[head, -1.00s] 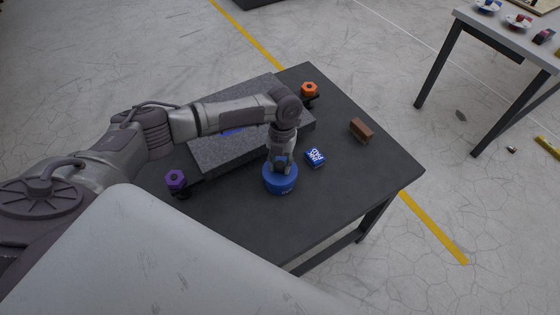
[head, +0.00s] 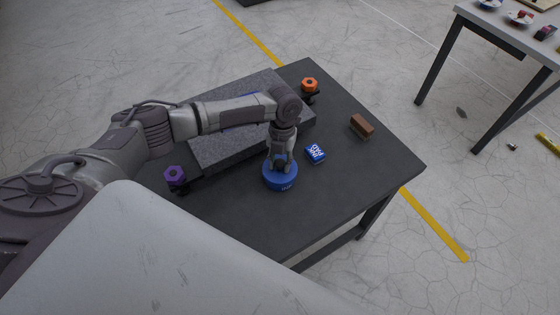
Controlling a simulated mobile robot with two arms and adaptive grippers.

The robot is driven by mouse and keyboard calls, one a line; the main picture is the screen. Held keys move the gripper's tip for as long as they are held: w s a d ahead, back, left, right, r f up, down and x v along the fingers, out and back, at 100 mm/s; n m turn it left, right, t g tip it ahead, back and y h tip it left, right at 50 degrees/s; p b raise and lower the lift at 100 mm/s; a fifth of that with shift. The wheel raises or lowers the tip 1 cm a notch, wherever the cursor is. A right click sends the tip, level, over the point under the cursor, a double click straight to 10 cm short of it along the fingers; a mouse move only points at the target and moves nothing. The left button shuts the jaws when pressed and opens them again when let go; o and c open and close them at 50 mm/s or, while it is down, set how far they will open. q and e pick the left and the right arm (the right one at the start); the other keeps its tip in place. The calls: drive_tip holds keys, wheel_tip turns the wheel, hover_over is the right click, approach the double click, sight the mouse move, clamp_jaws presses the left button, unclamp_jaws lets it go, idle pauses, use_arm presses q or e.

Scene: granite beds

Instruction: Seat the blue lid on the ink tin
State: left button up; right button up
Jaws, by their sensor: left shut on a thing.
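The ink tin (head: 282,184), round and blue with white lettering on its side, stands upright on the dark table in front of the granite slab. My left gripper (head: 280,165) points down at its top, its fingers shut on a small dark part at the middle of the blue top. That part looks like the knob of the blue lid. Lid and tin are the same blue, so I cannot tell where one ends or whether the lid sits level; the fingers partly cover the top. My right gripper is not in view.
The granite slab (head: 217,150) lies behind, partly under my left arm. On the table (head: 330,205) are a blue lettered box (head: 316,153), a brown block (head: 362,126), an orange knob (head: 309,84) and a purple knob (head: 175,174). The table's front right is clear.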

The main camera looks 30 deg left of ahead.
use_arm(q)
drive_tip(key=shift+f, duration=0.5)
idle(0.3)
drive_tip(key=o, duration=1.1)
drive_tip(key=r, duration=0.4)
drive_tip(key=w+r, duration=0.1)
drive_tip(key=r, duration=0.3)
drive_tip(key=w+r, duration=0.1)
drive_tip(key=r, duration=0.3)
drive_tip(key=shift+a, duration=0.2)
